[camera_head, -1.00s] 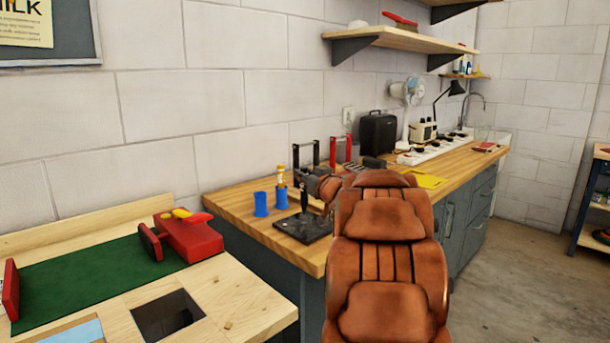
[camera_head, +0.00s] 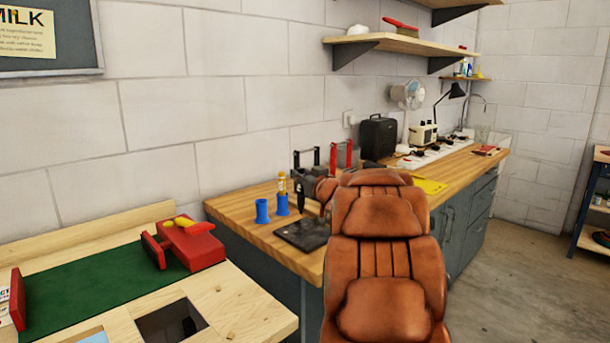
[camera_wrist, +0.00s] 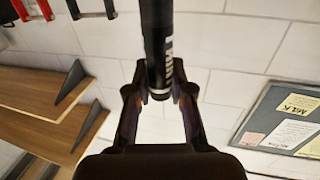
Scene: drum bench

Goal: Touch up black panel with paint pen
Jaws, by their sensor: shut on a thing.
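The black panel (camera_head: 303,234) lies flat on the wooden bench, near its front-left corner. My gripper (camera_head: 304,185) is above the panel, shut on a black pen (camera_head: 302,200) that hangs point down. The pen's lower end appears a little above the panel, though the exact gap is hard to tell. In the wrist view, the dark pen (camera_wrist: 157,45) with pale lettering is between the two fingers of my gripper (camera_wrist: 159,92). The panel does not show there.
Two blue cups (camera_head: 262,211) stand left of the panel, one holding a yellow-topped item (camera_head: 282,184). Black and red upright frames (camera_head: 342,156) stand behind my gripper. A green mat (camera_head: 95,285) and red vise (camera_head: 190,246) are on the left table.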

